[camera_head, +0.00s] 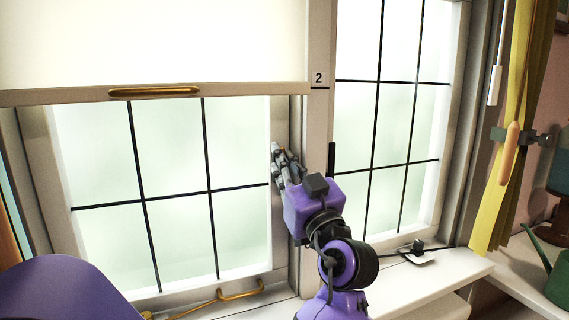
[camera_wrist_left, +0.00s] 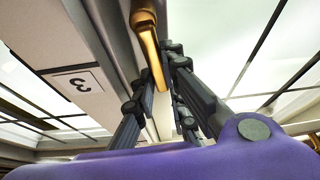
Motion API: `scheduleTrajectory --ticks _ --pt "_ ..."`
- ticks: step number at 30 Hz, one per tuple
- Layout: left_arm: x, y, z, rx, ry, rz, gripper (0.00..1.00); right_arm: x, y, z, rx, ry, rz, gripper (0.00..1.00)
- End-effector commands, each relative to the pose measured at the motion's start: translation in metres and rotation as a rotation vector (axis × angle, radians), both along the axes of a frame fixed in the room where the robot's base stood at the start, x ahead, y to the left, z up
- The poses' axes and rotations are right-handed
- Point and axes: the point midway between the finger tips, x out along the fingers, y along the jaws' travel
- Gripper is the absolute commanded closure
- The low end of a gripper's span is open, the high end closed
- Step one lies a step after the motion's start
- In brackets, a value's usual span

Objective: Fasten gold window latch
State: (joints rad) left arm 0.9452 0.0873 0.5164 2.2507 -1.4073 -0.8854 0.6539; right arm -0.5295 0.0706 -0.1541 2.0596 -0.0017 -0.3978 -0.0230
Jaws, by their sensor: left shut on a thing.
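The gold latch (camera_wrist_left: 151,50) shows in the left wrist view as a slim handle hanging from a mount on the pale window frame. My left gripper (camera_wrist_left: 162,72) has its dark jointed fingers on both sides of the handle's lower part and is shut on it. In the head view my left gripper (camera_head: 281,160) reaches up to the frame at the right side of the left window (camera_head: 170,190). My right gripper is not in view.
A pale blind (camera_head: 150,40) with a gold pull (camera_head: 153,91) covers the left window's top. A gold bar (camera_head: 240,291) sits low on that window. A number plate (camera_head: 319,79) is on the middle post. A yellow curtain (camera_head: 505,170) and green watering can (camera_head: 558,280) are right.

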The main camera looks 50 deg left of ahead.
Motion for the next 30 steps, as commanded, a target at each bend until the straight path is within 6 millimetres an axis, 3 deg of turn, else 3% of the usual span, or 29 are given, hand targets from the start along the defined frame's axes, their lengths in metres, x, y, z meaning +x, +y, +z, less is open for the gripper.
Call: scheduleTrajectory --ticks 2,3,7,20,30 --pt "0.000 0.001 -0.002 -0.004 0.003 0.003 1.00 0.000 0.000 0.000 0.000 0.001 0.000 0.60" --pt "0.000 0.001 -0.002 -0.004 0.003 0.003 0.85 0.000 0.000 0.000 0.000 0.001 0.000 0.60" --pt "0.000 0.000 -0.002 -0.003 0.002 0.001 0.69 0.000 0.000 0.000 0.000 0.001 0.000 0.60" --pt "0.000 -0.004 -0.003 -0.002 0.001 -0.001 0.69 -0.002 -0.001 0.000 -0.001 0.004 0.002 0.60" --pt "-0.011 -0.047 -0.022 -0.003 0.003 -0.002 0.69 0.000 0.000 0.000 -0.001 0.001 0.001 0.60"
